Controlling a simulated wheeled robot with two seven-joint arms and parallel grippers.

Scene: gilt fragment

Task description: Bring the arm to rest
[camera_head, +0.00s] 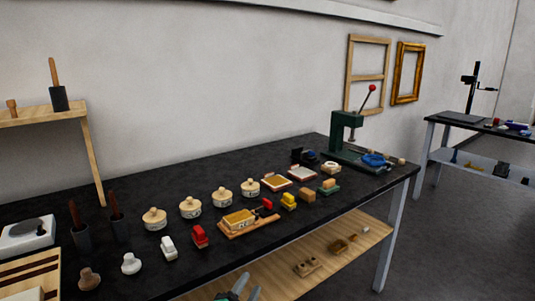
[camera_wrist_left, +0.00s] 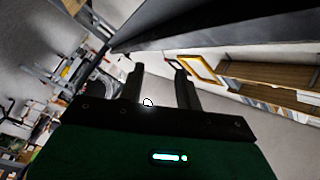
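My left gripper (camera_head: 248,289) shows only in part at the bottom edge of the head view, in front of the black workbench (camera_head: 340,195) and low beside its wooden lower shelf (camera_head: 326,247). In the left wrist view, its two dark fingers (camera_wrist_left: 160,88) stand apart with nothing between them, so it is open and empty. Most of my left arm is out of the picture. My right gripper is in neither view.
A second table (camera_head: 452,132) stands at the right. Grey floor (camera_head: 455,235) lies clear between.

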